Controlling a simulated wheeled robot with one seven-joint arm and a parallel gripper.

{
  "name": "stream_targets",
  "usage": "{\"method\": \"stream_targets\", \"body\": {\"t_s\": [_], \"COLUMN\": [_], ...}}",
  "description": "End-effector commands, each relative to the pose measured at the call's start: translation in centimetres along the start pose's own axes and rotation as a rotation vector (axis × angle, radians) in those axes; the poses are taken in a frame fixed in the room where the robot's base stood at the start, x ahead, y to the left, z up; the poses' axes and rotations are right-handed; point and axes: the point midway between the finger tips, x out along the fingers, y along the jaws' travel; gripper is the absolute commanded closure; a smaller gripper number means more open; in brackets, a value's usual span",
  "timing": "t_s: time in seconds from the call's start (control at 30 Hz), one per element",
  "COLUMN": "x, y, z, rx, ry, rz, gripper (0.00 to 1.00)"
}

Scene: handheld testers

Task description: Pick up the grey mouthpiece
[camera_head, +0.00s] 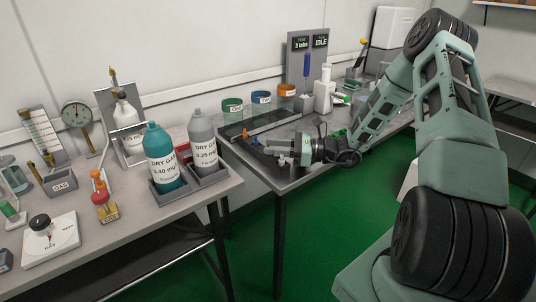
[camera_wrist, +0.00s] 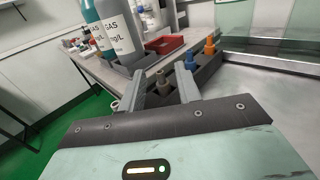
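The grey mouthpiece (camera_wrist: 163,75) stands upright in a dark rack (camera_wrist: 206,72) in the wrist view. It shows beyond and between my fingertips, with its lower part hidden. My gripper (camera_wrist: 160,84) is open, with its two fingers apart and nothing visibly held. A blue mouthpiece (camera_wrist: 190,62) and an orange mouthpiece (camera_wrist: 209,46) stand in the same rack, to the right of the grey one. In the head view my gripper (camera_head: 280,158) is low over the near end of the right table, and I cannot make out the grey mouthpiece there.
Two gas bottles, one teal (camera_head: 165,158) and one grey (camera_head: 202,140), stand on the left table across a gap. A glass-topped tray (camera_head: 262,122) lies behind my gripper. Green, blue and orange cups (camera_head: 286,90) and a display post (camera_head: 307,60) stand farther back.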

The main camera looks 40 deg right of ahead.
Motion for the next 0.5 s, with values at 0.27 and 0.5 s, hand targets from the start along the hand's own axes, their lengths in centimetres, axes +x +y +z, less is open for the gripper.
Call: {"method": "stream_targets", "body": {"t_s": [0.27, 0.5], "x": [0.51, 0.48], "y": [-0.01, -0.01], "z": [-0.03, -0.03], "rx": [0.0, 0.0], "ry": [0.001, 0.001], "rz": [-0.001, -0.001], "gripper": [0.67, 1.0]}}
